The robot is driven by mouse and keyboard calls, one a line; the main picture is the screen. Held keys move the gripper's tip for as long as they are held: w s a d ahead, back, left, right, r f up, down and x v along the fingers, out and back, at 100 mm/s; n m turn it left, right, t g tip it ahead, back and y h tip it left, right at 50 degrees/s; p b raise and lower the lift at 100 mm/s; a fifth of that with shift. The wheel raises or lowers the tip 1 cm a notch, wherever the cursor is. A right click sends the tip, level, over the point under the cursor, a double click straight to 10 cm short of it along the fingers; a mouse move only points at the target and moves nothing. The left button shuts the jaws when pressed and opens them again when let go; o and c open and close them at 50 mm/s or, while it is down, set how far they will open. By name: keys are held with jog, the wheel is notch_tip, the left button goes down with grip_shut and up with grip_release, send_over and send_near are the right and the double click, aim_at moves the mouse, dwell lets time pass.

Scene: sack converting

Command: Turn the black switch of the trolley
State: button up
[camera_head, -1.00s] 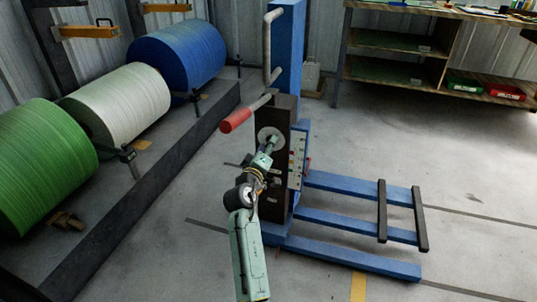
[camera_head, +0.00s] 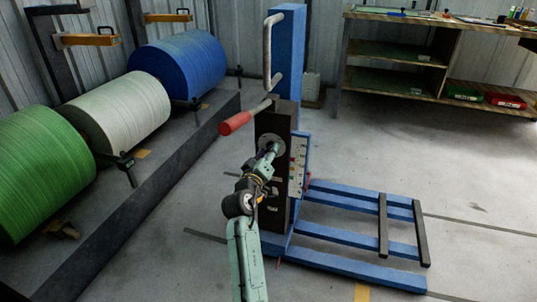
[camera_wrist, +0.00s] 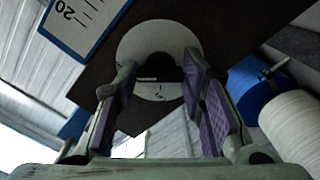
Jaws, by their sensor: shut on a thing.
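The blue trolley (camera_head: 288,60) stands in the middle of the head view, with a dark upright box (camera_head: 274,122) on its near side. A pale round dial plate (camera_head: 264,142) is on the box. It shows upside down and large in the wrist view (camera_wrist: 137,43), with the black switch (camera_wrist: 160,66) at its centre. My gripper (camera_head: 272,150) reaches the dial in the head view and hides the switch there. In the wrist view its purple-padded fingers (camera_wrist: 162,82) stand on both sides of the black switch, shut on it.
A red-ended handle (camera_head: 236,123) sticks out above my gripper. A scale panel (camera_head: 298,160) is on the box's right side. Blue forks (camera_head: 340,230) lie low to the right. Green (camera_head: 45,165), white (camera_head: 118,108) and blue (camera_head: 180,62) rolls stand left behind a dark beam.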

jog(key=o, duration=1.1)
jog(key=shift+o, duration=0.2)
jog(key=shift+r, duration=0.1)
notch_tip(320, 180, up, 10)
jog(key=shift+r, duration=0.1)
jog(key=shift+f, duration=0.2)
